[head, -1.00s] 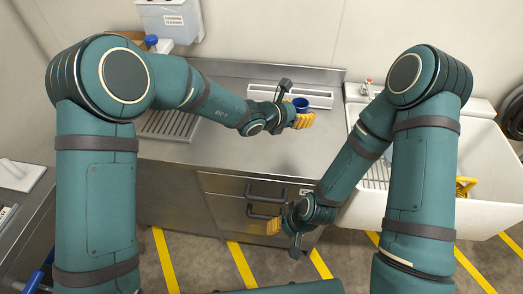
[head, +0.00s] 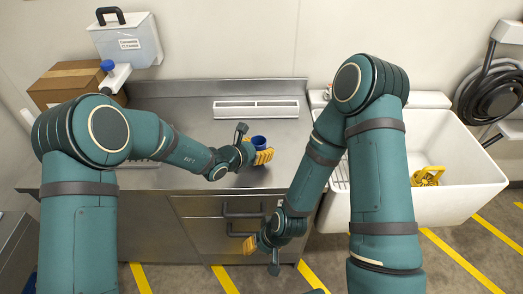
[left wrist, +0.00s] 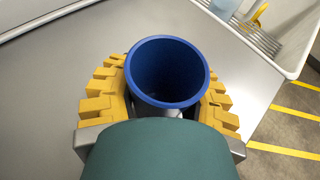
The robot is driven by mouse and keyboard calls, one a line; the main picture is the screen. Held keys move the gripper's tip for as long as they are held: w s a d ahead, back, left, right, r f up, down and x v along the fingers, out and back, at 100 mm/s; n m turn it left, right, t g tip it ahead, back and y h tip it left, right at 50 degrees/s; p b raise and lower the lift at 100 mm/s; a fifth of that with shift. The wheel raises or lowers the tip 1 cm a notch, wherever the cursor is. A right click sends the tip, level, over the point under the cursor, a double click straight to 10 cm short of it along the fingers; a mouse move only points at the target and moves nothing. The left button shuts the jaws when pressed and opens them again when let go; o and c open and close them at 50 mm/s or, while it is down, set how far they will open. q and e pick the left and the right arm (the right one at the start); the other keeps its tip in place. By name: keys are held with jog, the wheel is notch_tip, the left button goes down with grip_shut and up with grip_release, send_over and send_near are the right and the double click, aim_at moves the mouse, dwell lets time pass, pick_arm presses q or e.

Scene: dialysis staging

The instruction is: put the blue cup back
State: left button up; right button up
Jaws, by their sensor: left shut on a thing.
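The blue cup (head: 258,141) is in my left gripper (head: 264,156), above the steel counter in the head view. In the left wrist view the cup (left wrist: 168,72) is upright with its open mouth towards the camera, and the yellow fingers of my left gripper (left wrist: 167,98) close around it from both sides. The cup looks empty inside. My right gripper (head: 251,244) hangs low in front of the counter drawers, away from the cup; its fingers are too small to read.
The steel counter (head: 200,125) has a white slotted holder (head: 262,109) at its back. A white sink (head: 470,190) with a yellow object (head: 427,176) is at right. A lidded white box (head: 128,45) and a cardboard box (head: 65,82) are at back left. The counter's middle is mostly clear.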

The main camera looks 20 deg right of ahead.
pick_arm(q)
jog(key=shift+f, duration=0.25)
jog(key=shift+f, duration=0.1)
jog(key=o, duration=1.2)
jog(key=shift+r, duration=0.25)
jog(key=p+v, duration=0.1)
jog(key=v, duration=1.1)
jog(key=shift+f+p, duration=0.1)
jog(key=shift+p, duration=0.25)
